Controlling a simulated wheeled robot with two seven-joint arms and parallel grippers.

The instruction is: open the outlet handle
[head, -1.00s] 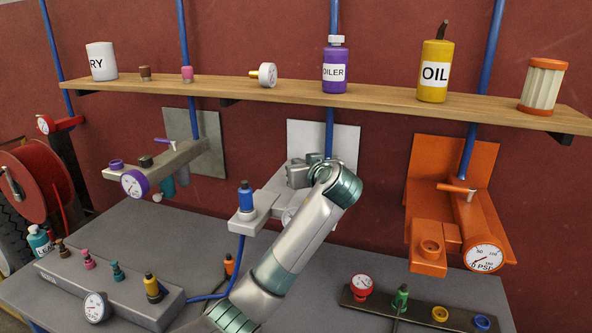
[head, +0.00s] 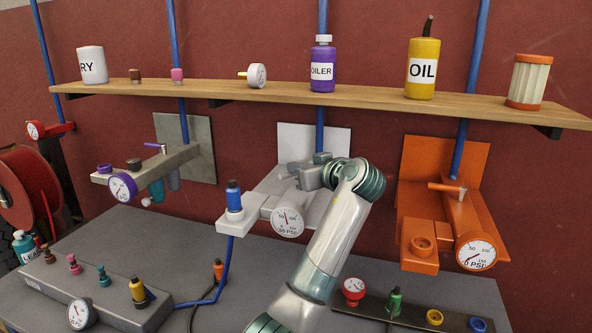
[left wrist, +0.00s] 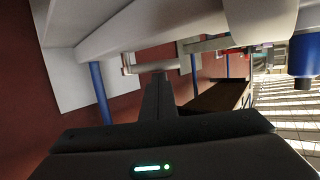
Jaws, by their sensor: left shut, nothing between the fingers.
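The white middle unit (head: 262,207) on the wall carries a gauge (head: 287,221) and a blue fitting (head: 234,196). My left gripper (head: 292,172) is over the rear of this unit, shut and empty. In the left wrist view its closed fingers (left wrist: 158,90) point at a pale bar-shaped handle (left wrist: 152,67), very close to it; whether they touch cannot be told. In the head view the gripper and wrist hide most of this handle. The left unit has a purple handle (head: 152,145); the right unit has an orange handle (head: 447,187).
A wooden shelf (head: 300,97) with bottles and a filter runs above the units. Below is a grey table (head: 120,235) with a fitting block (head: 75,290) at left and a dark strip (head: 415,319) at right. Blue pipes run up the wall.

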